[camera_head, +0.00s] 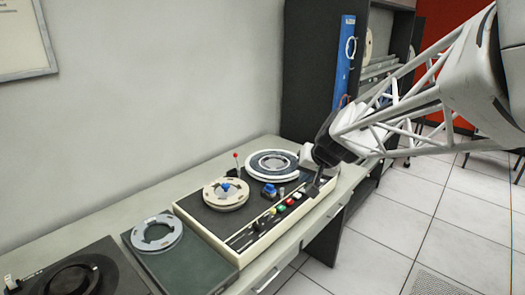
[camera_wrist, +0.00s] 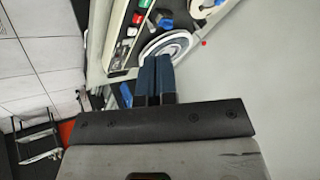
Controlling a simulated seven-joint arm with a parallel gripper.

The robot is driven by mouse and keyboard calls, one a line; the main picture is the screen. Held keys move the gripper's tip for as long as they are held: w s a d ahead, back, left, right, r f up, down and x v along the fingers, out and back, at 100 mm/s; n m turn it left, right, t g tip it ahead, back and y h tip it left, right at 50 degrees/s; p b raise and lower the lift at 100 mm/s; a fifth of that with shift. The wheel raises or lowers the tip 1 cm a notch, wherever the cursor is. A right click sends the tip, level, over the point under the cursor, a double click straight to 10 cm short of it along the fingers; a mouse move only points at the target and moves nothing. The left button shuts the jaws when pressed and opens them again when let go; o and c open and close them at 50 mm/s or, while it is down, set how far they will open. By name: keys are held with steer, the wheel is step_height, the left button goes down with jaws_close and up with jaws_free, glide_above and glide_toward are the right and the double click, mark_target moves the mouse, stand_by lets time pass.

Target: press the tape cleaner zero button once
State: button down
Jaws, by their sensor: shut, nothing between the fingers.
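The tape cleaner (camera_head: 232,241) is a cream-sided machine with a dark top on the bench. It carries a cream reel with a blue hub (camera_head: 226,192) and a white-and-dark reel (camera_head: 272,165). A row of coloured buttons runs along its front, among them a green button (camera_head: 281,209), a red button (camera_head: 289,202) and a white button (camera_head: 297,196). I cannot read which one is zero. My gripper (camera_head: 315,190) is shut and empty at the right end of this row. In the wrist view my gripper (camera_wrist: 156,57) points toward the machine; contact with a button cannot be told.
A grey reel (camera_head: 156,232) lies on a dark green panel left of the machine. A black turntable-like device (camera_head: 72,281) is at the far left. A red-tipped lever (camera_head: 236,156) stands up behind the cream reel. A dark shelf (camera_head: 310,75) rises behind.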

steer(key=w+f+m+t, duration=0.1)
steer(key=w+f, duration=0.3)
steer(key=w, duration=0.8)
steer(key=m+t, duration=0.2)
glide_above(299, 195)
step_height(299, 195, down, 7)
steer(key=shift+w+h, duration=0.15)
steer(key=shift+h, duration=0.15)
steer(key=shift+f, duration=0.15)
steer(key=shift+f, duration=4.3)
